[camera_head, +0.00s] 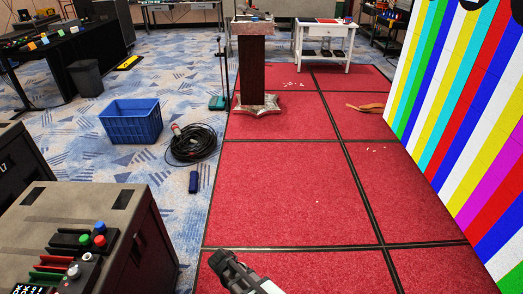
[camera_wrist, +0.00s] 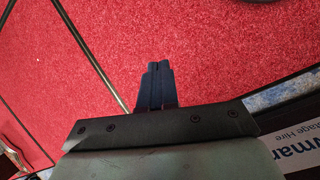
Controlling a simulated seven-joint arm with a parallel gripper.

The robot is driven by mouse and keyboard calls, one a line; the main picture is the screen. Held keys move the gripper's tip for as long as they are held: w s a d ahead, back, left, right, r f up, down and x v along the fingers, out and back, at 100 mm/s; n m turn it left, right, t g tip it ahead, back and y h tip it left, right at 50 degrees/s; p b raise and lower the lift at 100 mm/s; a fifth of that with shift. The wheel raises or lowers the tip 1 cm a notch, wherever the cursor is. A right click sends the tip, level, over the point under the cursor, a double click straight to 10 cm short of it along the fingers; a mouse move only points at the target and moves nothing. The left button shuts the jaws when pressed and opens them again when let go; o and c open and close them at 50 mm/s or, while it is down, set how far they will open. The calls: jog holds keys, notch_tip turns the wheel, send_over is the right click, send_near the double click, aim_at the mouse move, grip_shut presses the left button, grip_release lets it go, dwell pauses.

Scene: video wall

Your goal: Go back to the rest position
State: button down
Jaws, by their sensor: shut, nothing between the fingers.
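My gripper (camera_head: 226,262) shows at the bottom of the head view, above the red stage floor (camera_head: 290,180). In the wrist view my gripper (camera_wrist: 158,68) points at the red carpet with its two dark fingers together. Nothing is between the fingers. It touches nothing that I can see.
A grey case (camera_head: 70,222) with colored buttons stands at the lower left. A blue crate (camera_head: 132,122) and a coiled black cable (camera_head: 192,144) lie on the blue carpet. A striped video wall (camera_head: 455,110) rises at the right. The red floor ahead is mostly clear.

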jog(key=s+d+f+m+g, duration=0.1)
jog(key=s+d+f+m, duration=0.15)
jog(key=d, duration=0.25)
jog(key=s+d+f+m+g+y, duration=0.1)
jog(key=s+d+f+m+g, duration=0.1)
jog(key=s+d, duration=0.25)
jog(key=s+d+f+m+g, duration=0.1)
jog(key=s+d+f+m, duration=0.15)
jog(key=d, duration=0.35)
jog(key=s+d+f+m+g+y, duration=0.1)
jog(key=s+d+m, duration=0.2)
jog(key=s, duration=0.3)
jog(key=s+d+f+m+g+y, duration=0.1)
jog(key=s+d+m+y, duration=0.1)
jog(key=s, duration=0.5)
jog(key=shift+d+m+g+y, duration=0.35)
jog(key=shift+d+m, duration=0.35)
jog(key=shift+d, duration=0.35)
